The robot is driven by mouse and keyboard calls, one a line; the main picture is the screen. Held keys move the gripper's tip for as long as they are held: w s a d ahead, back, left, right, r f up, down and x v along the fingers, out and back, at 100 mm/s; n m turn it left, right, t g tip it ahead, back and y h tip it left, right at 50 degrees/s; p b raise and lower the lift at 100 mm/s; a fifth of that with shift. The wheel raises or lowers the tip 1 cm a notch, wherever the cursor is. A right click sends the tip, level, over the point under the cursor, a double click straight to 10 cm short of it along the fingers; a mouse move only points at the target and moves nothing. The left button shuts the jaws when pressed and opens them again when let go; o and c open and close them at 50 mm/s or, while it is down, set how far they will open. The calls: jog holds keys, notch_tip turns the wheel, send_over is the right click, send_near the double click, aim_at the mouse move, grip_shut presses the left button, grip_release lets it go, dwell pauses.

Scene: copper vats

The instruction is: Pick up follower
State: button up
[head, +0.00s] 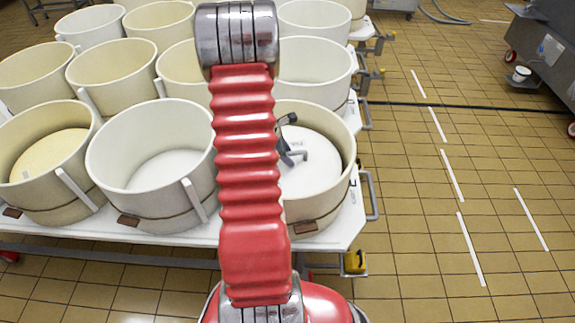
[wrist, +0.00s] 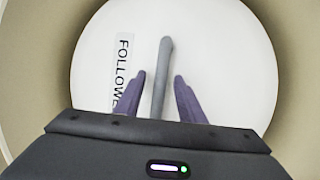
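The follower (head: 318,178) is a white round disc inside the front right mould (head: 345,140), partly hidden behind my red arm in the head view. In the wrist view the follower (wrist: 225,65) fills most of the picture. It bears a label reading "FOLLOWE…", whose end is hidden, and a grey bar handle (wrist: 163,65) across its middle. My gripper (wrist: 160,75) is open, with one purple finger on each side of the handle and a gap on both sides. I cannot tell how far the fingertips are above the disc.
Several cream round moulds, such as an open one (head: 155,160) to the left, stand close together on a white wheeled table (head: 190,238). The mould wall surrounds the follower. Tiled floor (head: 430,200) lies clear at right, with a grey machine (head: 548,50) at the far right.

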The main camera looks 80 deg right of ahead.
jog(key=shift+c, duration=0.2)
grip_shut()
dwell(0.4)
dwell(0.9)
